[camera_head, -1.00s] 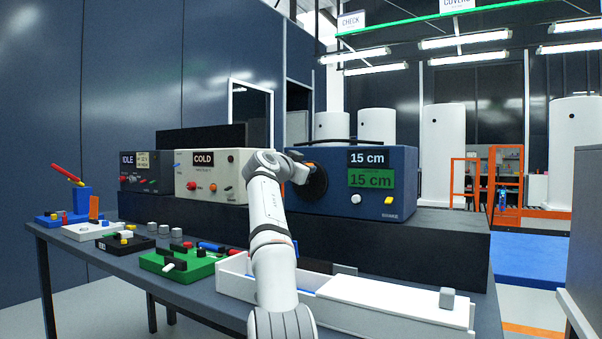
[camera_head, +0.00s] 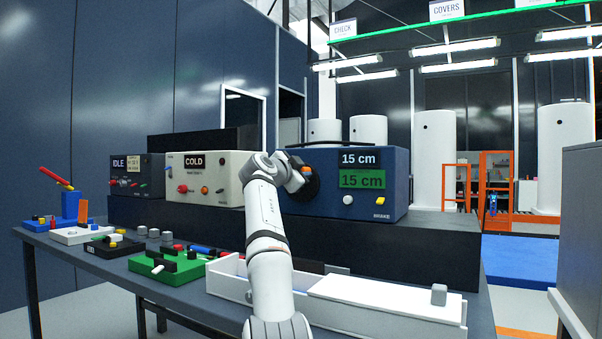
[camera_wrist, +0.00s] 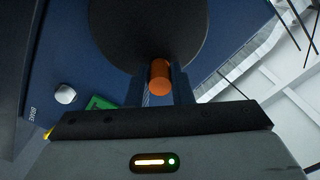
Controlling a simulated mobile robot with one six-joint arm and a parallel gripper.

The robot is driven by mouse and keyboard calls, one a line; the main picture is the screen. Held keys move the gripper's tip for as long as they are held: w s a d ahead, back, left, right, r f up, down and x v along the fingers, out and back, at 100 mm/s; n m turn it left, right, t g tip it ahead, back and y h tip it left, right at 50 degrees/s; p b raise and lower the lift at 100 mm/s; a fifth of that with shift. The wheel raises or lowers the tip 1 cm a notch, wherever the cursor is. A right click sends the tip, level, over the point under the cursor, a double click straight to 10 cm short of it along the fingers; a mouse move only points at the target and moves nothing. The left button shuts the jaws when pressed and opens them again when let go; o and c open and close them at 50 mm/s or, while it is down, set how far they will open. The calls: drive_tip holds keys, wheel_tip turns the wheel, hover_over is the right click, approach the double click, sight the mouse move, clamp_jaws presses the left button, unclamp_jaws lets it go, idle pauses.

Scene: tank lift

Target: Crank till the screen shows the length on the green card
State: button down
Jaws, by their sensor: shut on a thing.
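The blue crank box (camera_head: 331,201) stands on the dark raised shelf at the back of the bench. Its black screen (camera_head: 359,159) reads "15 cm" in white. The green card (camera_head: 362,180) just below it also reads "15 cm". The black crank disc (camera_wrist: 148,30) fills the top of the wrist view. Its orange handle (camera_wrist: 159,77) sits between my fingers. My gripper (camera_wrist: 160,88) is shut on this handle. In the head view, my gripper (camera_head: 303,174) is at the left of the box's front and hides part of the disc.
A white knob (camera_head: 348,200) and a yellow brake switch (camera_head: 380,201) are on the box's front. A cream "COLD" box (camera_head: 209,179) stands left of it. A white tray (camera_head: 385,313) lies in front, under my arm. Small parts crowd the bench's left.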

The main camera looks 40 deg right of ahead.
drive_tip(key=c, duration=1.3)
unclamp_jaws()
drive_tip(key=shift+a+f+b, duration=0.15)
drive_tip(key=shift+a+b, duration=0.15)
drive_tip(key=shift+b, duration=0.1)
drive_tip(key=b+v, duration=0.5)
drive_tip(key=v, duration=0.2)
